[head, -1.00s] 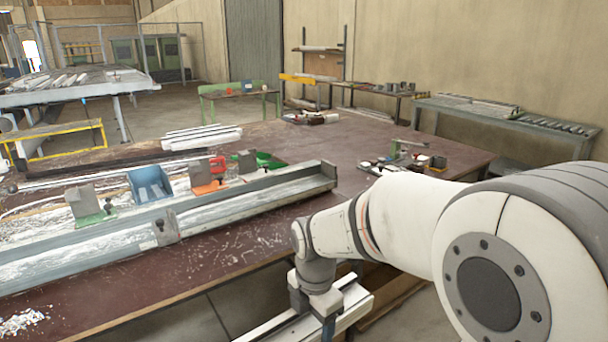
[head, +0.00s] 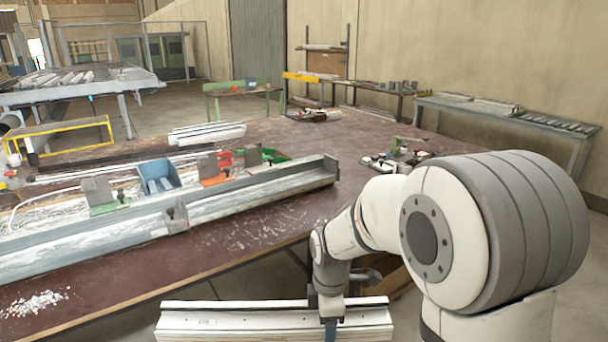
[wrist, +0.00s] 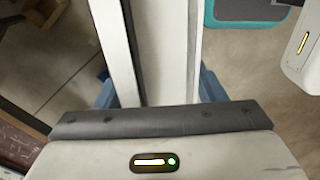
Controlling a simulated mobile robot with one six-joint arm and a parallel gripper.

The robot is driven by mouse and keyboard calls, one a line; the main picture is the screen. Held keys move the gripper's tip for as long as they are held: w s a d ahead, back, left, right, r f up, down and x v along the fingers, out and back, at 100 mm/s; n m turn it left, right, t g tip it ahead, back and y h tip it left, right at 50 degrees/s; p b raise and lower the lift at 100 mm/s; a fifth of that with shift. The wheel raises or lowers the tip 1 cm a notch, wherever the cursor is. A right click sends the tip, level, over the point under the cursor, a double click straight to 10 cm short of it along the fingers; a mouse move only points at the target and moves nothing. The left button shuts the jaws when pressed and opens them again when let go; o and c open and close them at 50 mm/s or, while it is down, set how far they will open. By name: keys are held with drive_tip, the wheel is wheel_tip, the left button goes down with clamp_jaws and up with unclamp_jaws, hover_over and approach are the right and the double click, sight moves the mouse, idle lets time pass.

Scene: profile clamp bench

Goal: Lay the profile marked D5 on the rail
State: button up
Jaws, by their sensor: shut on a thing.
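A long white profile (head: 235,322) hangs level in front of the table's near edge in the head view. In the wrist view the profile (wrist: 166,45) runs away between the blue fingertips of my gripper (wrist: 158,95). The rail (head: 100,247), a long grey metal channel, lies along the table's near side, up and left of the profile. The profile is apart from it.
Clamps with green (head: 107,207) and orange (head: 213,178) bases and a blue bin (head: 153,176) stand behind the rail. An upright stop (head: 176,217) is at its front. White profiles (head: 207,133) lie farther back.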

drive_tip(key=w+d+f+m, duration=0.2)
drive_tip(key=d+f+m, duration=0.3)
drive_tip(key=f+m, duration=0.2)
drive_tip(key=w+d+f+m, duration=0.3)
drive_tip(key=f+m, duration=0.4)
drive_tip(key=m, duration=0.4)
drive_tip(key=shift+w+d+f, duration=0.35)
drive_tip(key=shift+d+f, duration=0.05)
drive_tip(key=shift+d, duration=0.5)
drive_tip(key=shift+f, duration=0.1)
